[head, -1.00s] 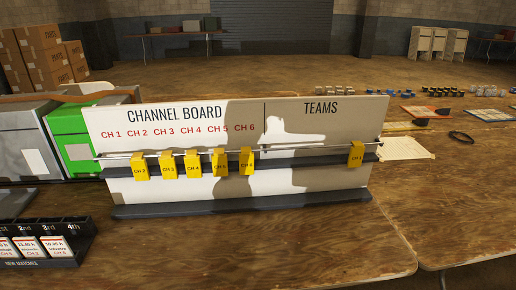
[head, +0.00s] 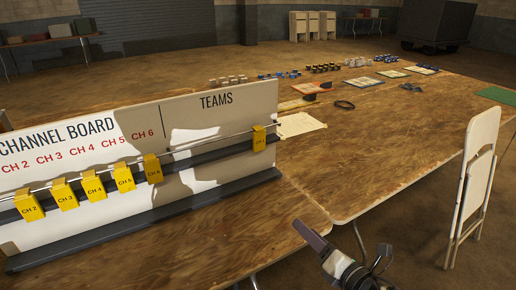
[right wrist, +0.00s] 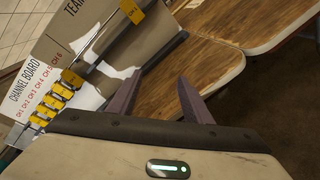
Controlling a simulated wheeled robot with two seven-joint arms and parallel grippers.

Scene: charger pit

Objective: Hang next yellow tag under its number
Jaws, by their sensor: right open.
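The channel board (head: 115,215) carries a rail (head: 205,146) with yellow tags hanging on it. A cluster hangs at the left: CH 2 tag (head: 28,207), CH 3 tag (head: 65,194), CH 4 tag (head: 94,187), CH 5 tag (head: 124,177) and CH 6 tag (head: 153,168). A lone yellow tag (head: 259,139) hangs at the right end under TEAMS; it looks like CH 1. It also shows in the right wrist view (right wrist: 132,11). My right gripper (head: 303,229) is open and empty, in front of the board, apart from every tag; its fingers (right wrist: 160,78) spread in the wrist view. My left gripper is out of view.
The wooden table (head: 345,170) has its front edge and a corner near my right gripper. A paper sheet (head: 300,124) and a dark ring (head: 344,104) lie behind the board's right end. A white folding chair (head: 473,175) stands at the right.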

